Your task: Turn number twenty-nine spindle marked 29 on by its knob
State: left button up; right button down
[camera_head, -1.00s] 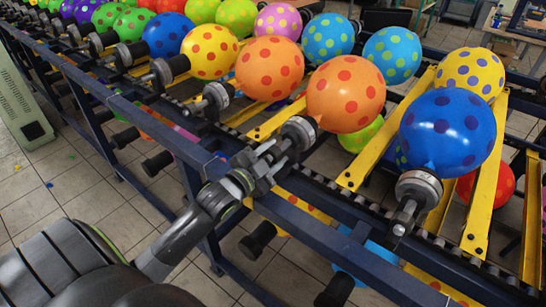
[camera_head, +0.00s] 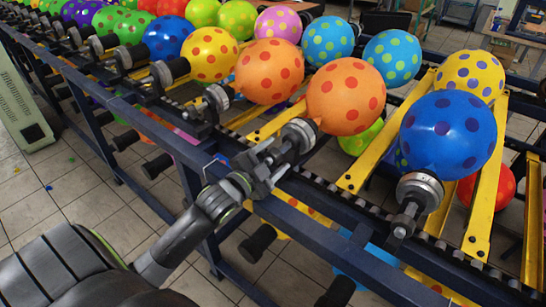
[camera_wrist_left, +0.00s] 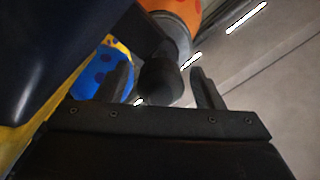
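My left gripper (camera_head: 268,162) is in front of the spindle (camera_head: 298,135) that bears an orange spotted balloon (camera_head: 346,92). In the left wrist view a dark round knob (camera_wrist_left: 160,82) shows between the open fingers of my left gripper (camera_wrist_left: 161,88), with a gap on each side. The knob joins the spindle's grey collar, with the orange balloon (camera_wrist_left: 183,10) beyond it. In the head view the gripper hides most of this knob. No number 29 is legible. My right gripper is not in view.
A spindle with a blue spotted balloon (camera_head: 447,135) stands to the right, and one with another orange balloon (camera_head: 269,70) to the left. A dark blue rail (camera_head: 318,235) runs close below my gripper. Yellow slats (camera_head: 362,160) lie between the spindles.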

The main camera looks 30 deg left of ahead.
pick_arm(q)
jog(key=s+a, duration=0.1)
jog(key=s, duration=1.6)
jog(key=shift+s+a, duration=0.15)
dwell(0.7)
